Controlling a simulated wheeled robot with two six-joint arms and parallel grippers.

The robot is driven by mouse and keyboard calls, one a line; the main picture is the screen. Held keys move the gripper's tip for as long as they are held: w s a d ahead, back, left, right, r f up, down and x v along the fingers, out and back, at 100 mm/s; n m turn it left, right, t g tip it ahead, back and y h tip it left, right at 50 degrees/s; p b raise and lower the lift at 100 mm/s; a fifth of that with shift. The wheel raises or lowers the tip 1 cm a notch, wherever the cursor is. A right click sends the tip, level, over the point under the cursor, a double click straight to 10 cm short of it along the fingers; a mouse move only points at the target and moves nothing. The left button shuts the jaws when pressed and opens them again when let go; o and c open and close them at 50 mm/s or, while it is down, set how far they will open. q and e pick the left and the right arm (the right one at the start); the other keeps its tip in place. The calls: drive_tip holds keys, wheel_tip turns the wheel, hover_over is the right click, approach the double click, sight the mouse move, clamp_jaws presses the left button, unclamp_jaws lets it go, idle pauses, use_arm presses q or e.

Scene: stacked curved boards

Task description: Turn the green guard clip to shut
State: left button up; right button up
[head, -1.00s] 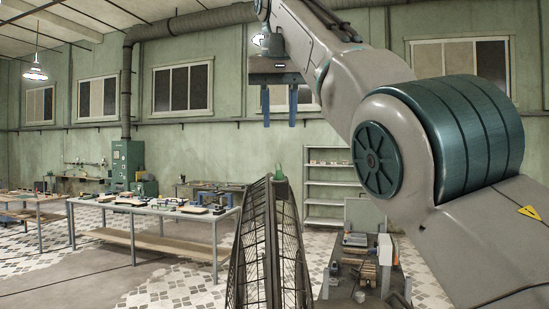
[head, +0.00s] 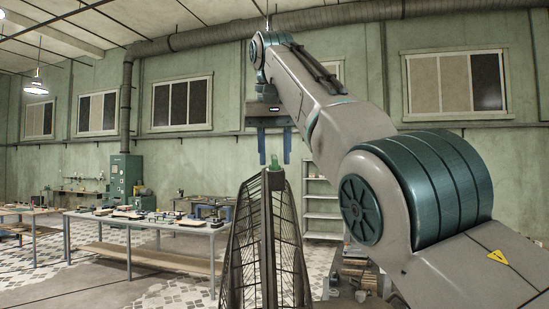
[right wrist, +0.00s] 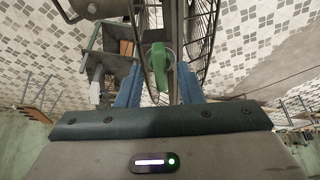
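The green guard clip (head: 275,161) stands at the top of a tall black wire guard (head: 268,240) in the head view. My right gripper (head: 274,158) points down over it, its two blue fingers apart, one on each side of the clip. In the right wrist view the green clip (right wrist: 159,64) shows between and past the blue fingertips (right wrist: 160,75), with a gap on each side. It looks untouched, though the exact depth is hard to judge. My left gripper is in neither view.
A long workbench (head: 150,223) with small parts stands at the left. Grey shelves (head: 322,215) stand behind the guard at the right. A cluttered stand (head: 355,272) is low at the right, partly behind my right arm. Tiled floor lies between.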

drive_tip(key=shift+s+r, duration=0.1)
drive_tip(key=shift+s, duration=0.05)
drive_tip(key=shift+c, duration=0.2)
clamp_jaws()
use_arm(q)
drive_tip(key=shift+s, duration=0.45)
use_arm(e)
drive_tip(key=shift+n, duration=0.5)
drive_tip(key=n, duration=0.2)
drive_tip(key=shift+n+y, duration=0.3)
drive_tip(key=n, duration=0.4)
drive_tip(key=shift+n+y, duration=0.3)
drive_tip(key=shift+y, duration=0.1)
drive_tip(key=n+g+p, duration=0.1)
drive_tip(key=n+p, duration=0.1)
drive_tip(key=n, duration=0.3)
drive_tip(key=shift+r+y, duration=0.15)
drive_tip(key=shift+y, duration=0.15)
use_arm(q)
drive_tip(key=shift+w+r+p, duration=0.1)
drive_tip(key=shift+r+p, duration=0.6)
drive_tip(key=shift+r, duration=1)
use_arm(e)
drive_tip(key=shift+n+g, duration=0.5)
drive_tip(key=shift+n, duration=1.9)
drive_tip(key=shift+f, duration=0.2)
